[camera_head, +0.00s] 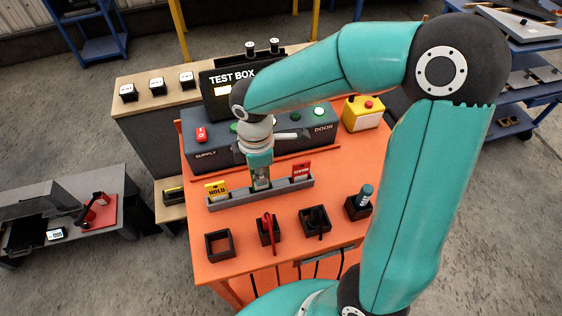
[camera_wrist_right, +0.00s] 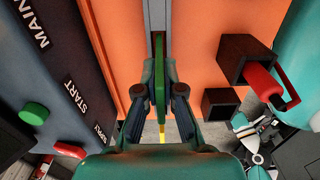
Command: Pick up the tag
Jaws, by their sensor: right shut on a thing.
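A grey rack (camera_head: 235,200) on the orange bench holds a yellow HOLD tag (camera_head: 216,190) at its left and a red tag (camera_head: 301,171) at its right. My right gripper (camera_head: 261,183) points down at the rack between these two. In the right wrist view my right gripper (camera_wrist_right: 160,92) is shut on a green tag (camera_wrist_right: 160,78), which stands edge-on between the fingers. In the head view the gripper mostly hides that tag; whether its lower edge is still in the rack is hard to tell. My left gripper is not in view.
Behind the rack stands a grey panel (camera_head: 205,155) with buttons, below a black TEST BOX (camera_head: 225,82). In front are several dark square holders, one empty (camera_head: 218,244) and one with a red-handled tool (camera_head: 268,228). A yellow button box (camera_head: 362,117) stands at the back right.

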